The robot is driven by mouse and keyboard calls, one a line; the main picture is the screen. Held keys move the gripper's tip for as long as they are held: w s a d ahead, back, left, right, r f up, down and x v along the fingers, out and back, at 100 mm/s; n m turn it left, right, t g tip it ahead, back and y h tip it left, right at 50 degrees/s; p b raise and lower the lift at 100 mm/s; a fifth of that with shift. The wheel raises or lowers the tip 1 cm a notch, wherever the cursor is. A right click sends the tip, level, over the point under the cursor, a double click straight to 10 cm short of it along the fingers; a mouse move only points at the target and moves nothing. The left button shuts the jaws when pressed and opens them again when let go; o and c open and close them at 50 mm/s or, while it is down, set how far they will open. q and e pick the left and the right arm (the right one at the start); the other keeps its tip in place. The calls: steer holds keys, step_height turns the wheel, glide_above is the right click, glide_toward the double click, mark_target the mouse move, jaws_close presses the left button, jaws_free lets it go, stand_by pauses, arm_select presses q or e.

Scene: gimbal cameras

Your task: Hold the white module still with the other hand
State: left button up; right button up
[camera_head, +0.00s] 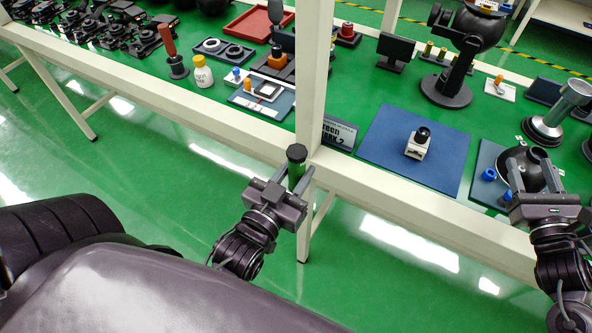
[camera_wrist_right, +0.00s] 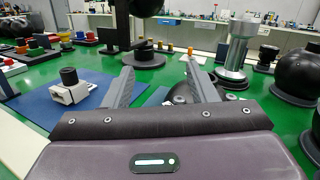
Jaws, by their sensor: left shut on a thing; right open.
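The white module (camera_head: 417,150), a small white block with a black round part on top, sits on a blue mat (camera_head: 382,140). It also shows in the right wrist view (camera_wrist_right: 72,96), left of the fingers. My right gripper (camera_head: 530,170) is open and empty, to the right of the module and apart from it. Its two fingers spread in the right wrist view (camera_wrist_right: 160,75). My left gripper (camera_head: 295,182) is shut on a green cylinder with a black cap (camera_head: 296,154), held upright in front of the table edge, left of the module.
A pale upright post (camera_head: 314,75) stands between the left-hand items and the mat. A second blue mat with blue caps (camera_head: 489,174) and a dark round object (camera_head: 538,168) lie near my right gripper. A metal column (camera_head: 568,103) stands behind it. The mat around the module is bare.

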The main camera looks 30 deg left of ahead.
mark_target(426, 138)
steer(key=s+a+f+g+y, duration=0.1)
steer(key=s+a, duration=0.1)
steer(key=a, duration=0.2)
steer(key=s+a+f+g+y, duration=0.1)
steer(key=s+a+f, duration=0.1)
steer(key=a, duration=0.2)
steer(key=s+a+f+n, duration=0.1)
steer(key=s+a+f, duration=0.1)
steer(key=s+a, duration=0.1)
steer(key=shift+s+a+g+y, duration=0.1)
steer(key=shift+a+g+y, duration=0.3)
steer(key=shift+a, duration=0.6)
steer(key=x, duration=1.1)
steer(key=shift+w+a, duration=0.1)
steer(key=shift+w, duration=0.2)
steer(key=shift+c, duration=0.4)
steer(key=c, duration=1)
